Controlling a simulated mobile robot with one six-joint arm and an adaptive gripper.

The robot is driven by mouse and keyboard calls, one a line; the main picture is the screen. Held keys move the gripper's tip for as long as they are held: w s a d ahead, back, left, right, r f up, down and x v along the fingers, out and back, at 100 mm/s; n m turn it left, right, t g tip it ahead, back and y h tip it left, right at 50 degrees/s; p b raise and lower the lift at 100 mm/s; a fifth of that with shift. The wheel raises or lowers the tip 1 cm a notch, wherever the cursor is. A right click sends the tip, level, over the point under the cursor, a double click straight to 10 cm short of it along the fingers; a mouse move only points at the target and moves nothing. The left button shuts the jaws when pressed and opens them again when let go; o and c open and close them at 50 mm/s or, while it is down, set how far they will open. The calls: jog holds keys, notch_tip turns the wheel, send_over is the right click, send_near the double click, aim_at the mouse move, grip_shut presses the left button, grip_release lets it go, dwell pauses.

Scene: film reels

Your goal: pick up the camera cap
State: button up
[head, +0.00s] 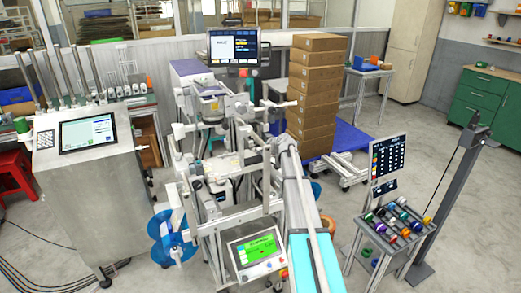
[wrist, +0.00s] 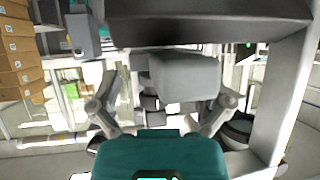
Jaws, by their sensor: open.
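I cannot make out the camera cap for certain in either view; it may be hidden or too small to tell. My gripper (wrist: 162,103) shows in the wrist view with its two grey fingers spread wide to left and right above its teal body. It is open, and nothing is visibly held between the fingers. A grey block-shaped part (wrist: 185,75) lies beyond the fingers under a dark overhanging panel (wrist: 210,22). I cannot pick out my gripper in the head view.
The head view shows a cluttered machine (head: 225,170) in the middle and stacked cardboard boxes (head: 315,90) behind it. A small table (head: 372,246) at right bears several colourful cylindrical items. Grey floor is open at far right. A grey post (wrist: 297,90) stands close at right in the wrist view.

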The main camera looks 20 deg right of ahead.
dwell(0.3)
jog(key=c, duration=1)
jog(key=shift+r, duration=0.1)
notch_tip(320, 180, up, 10)
jog(key=p, duration=1)
dwell(0.3)
